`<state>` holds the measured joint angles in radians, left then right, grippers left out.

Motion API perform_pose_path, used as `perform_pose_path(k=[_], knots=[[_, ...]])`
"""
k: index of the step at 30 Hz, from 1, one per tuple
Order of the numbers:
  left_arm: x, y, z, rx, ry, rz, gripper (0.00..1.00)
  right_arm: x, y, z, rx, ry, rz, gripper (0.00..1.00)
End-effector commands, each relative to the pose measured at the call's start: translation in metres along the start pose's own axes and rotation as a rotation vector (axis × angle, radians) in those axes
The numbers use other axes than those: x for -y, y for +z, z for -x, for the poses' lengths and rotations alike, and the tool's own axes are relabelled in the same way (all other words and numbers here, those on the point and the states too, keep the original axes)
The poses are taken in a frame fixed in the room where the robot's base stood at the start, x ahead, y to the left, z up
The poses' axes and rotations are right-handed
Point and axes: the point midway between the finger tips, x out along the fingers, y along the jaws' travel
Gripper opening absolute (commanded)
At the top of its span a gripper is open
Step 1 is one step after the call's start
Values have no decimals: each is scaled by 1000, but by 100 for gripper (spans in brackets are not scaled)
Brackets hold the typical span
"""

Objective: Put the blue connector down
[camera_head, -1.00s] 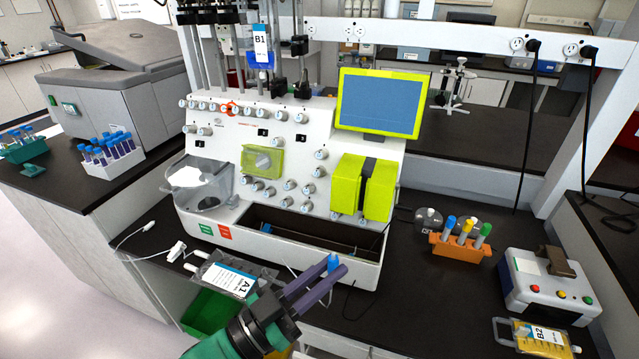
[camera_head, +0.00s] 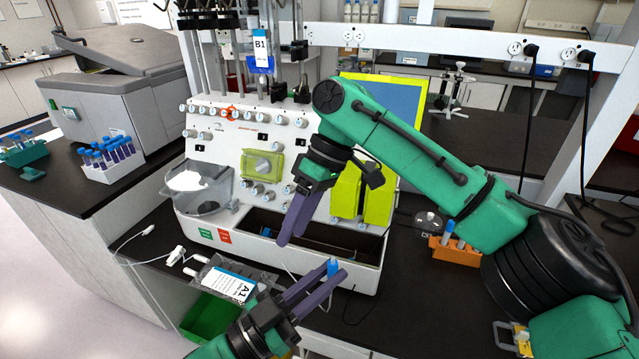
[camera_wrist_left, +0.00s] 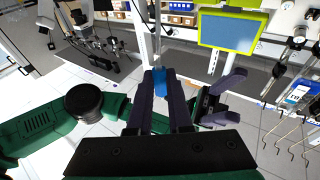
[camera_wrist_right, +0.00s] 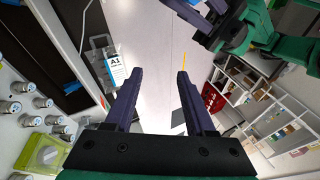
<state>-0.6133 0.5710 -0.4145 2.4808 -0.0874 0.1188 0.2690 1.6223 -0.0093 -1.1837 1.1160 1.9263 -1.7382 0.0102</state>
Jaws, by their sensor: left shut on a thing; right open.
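My left gripper (camera_head: 332,274) reaches in from the bottom and is shut on the blue connector (camera_head: 333,264), in front of the white machine. In the left wrist view the blue connector (camera_wrist_left: 160,88) sits between the fingertips. A thin pale line shows near the connector in the head view. My right gripper (camera_head: 291,238) is open and empty, with its fingers pointing down, above and left of the left gripper. In the right wrist view nothing lies between its fingertips (camera_wrist_right: 160,74).
The white machine (camera_head: 215,145) has an open front trough (camera_head: 275,232). A bag labelled A1 (camera_head: 228,284) lies left of my left gripper, near the counter edge. An orange tube rack (camera_head: 455,252) is partly behind my right arm. A green bin (camera_head: 208,312) is below the bag.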

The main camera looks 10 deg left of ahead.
Motion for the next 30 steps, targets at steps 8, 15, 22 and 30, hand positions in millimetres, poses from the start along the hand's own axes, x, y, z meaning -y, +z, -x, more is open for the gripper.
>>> perform_pose_path(k=[8,15,22,30], knots=[[0,0,0,0,0,0,0,73,30,95,330,383,163,55],[0,0,0,0,0,0,0,81,42,102,393,446,169,55],[0,0,0,0,0,0,0,58,58,61,392,446,168,55],[0,0,0,0,0,0,0,35,75,16,389,444,169,55]])
